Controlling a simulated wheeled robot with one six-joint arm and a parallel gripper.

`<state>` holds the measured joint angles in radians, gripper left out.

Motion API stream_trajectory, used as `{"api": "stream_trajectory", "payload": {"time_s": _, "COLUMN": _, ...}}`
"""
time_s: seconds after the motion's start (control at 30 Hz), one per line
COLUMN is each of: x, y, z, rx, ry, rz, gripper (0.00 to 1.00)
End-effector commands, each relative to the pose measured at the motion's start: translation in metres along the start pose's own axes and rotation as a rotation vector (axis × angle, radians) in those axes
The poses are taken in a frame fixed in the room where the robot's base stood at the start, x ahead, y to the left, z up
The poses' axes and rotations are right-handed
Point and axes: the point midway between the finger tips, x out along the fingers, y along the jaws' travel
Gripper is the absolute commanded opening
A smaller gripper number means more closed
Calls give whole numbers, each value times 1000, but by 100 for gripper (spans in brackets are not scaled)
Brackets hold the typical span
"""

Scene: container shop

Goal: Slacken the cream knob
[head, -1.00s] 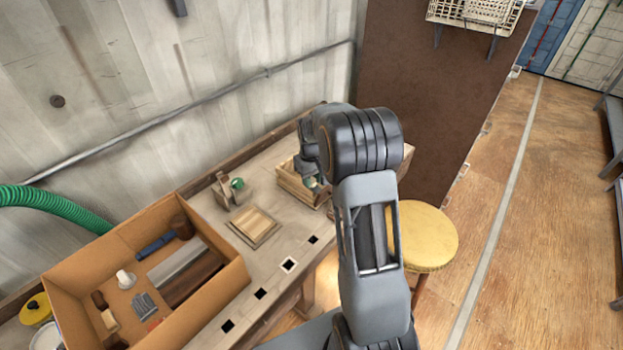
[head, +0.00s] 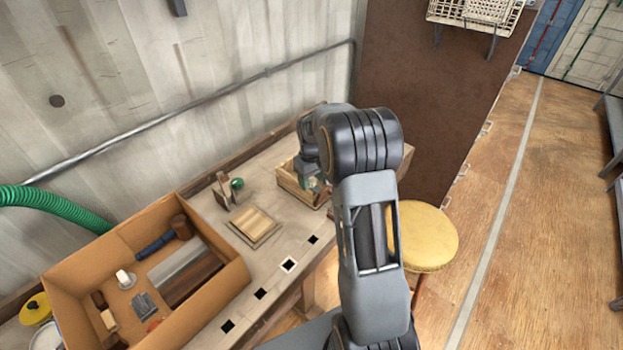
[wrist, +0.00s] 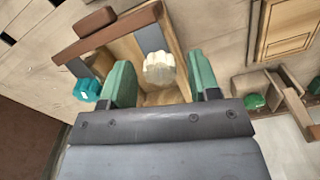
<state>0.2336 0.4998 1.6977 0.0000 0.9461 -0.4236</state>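The cream knob (wrist: 160,68) is pale and lobed. In the wrist view it sits at an open-topped wooden box (wrist: 112,50), beside a grey plate. My gripper (wrist: 158,62) is open, with one green finger on each side of the knob and a visible gap to both. I cannot tell how deep the fingers reach around it. A teal knob (wrist: 87,90) is at the box's left, outside the left finger. In the head view my arm hides part of the box (head: 290,186) and the cream knob.
A wooden fixture with a green knob (head: 237,184) and a slatted wooden block (head: 254,227) stand on the bench to the left. A cardboard box (head: 217,297) of tools is further left. A yellow stool (head: 430,238) stands right of my arm.

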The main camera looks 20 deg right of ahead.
Motion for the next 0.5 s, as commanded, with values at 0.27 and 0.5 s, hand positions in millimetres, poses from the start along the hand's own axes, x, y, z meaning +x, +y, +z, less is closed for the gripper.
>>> {"api": "stream_trajectory", "payload": {"time_s": 0.27, "x": -2, "y": 0, "z": 0, "rx": 0, "ry": 2, "rz": 1, "gripper": 57}}
{"api": "stream_trajectory", "payload": {"time_s": 0.5, "x": -34, "y": 0, "z": -1, "rx": 0, "ry": 7, "rz": 3, "gripper": 57}}
